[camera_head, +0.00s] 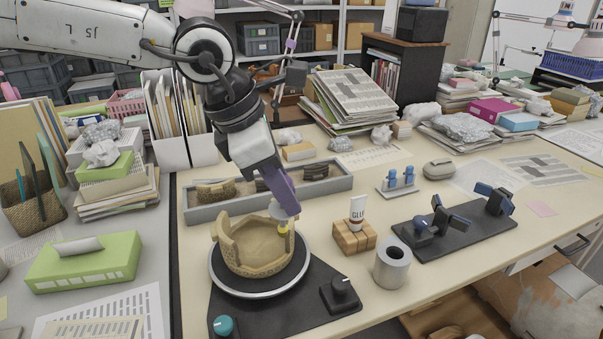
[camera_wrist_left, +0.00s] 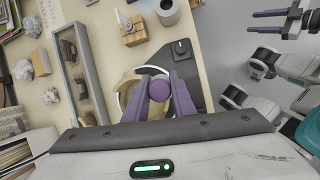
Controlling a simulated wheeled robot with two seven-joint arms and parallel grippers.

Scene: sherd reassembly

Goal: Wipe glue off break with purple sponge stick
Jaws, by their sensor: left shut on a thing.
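A tan, partly rebuilt clay pot (camera_head: 262,262) stands on the round turntable (camera_head: 222,283), its rim stepped and broken. My left gripper (camera_head: 285,208) is above the pot's back right rim, fingers pointing down. In the left wrist view the stick's round purple end (camera_wrist_left: 160,90) sits between the purple fingers. The stick's lower tip is close to the rim; I cannot tell whether it touches. No glue shows clearly on the break. My right gripper (camera_wrist_left: 270,21) is open and empty.
A grey tray (camera_head: 335,183) with sherds lies behind the pot. A black clamp stand (camera_head: 470,235) is at right. A black knob (camera_head: 341,288) sits near the turntable.

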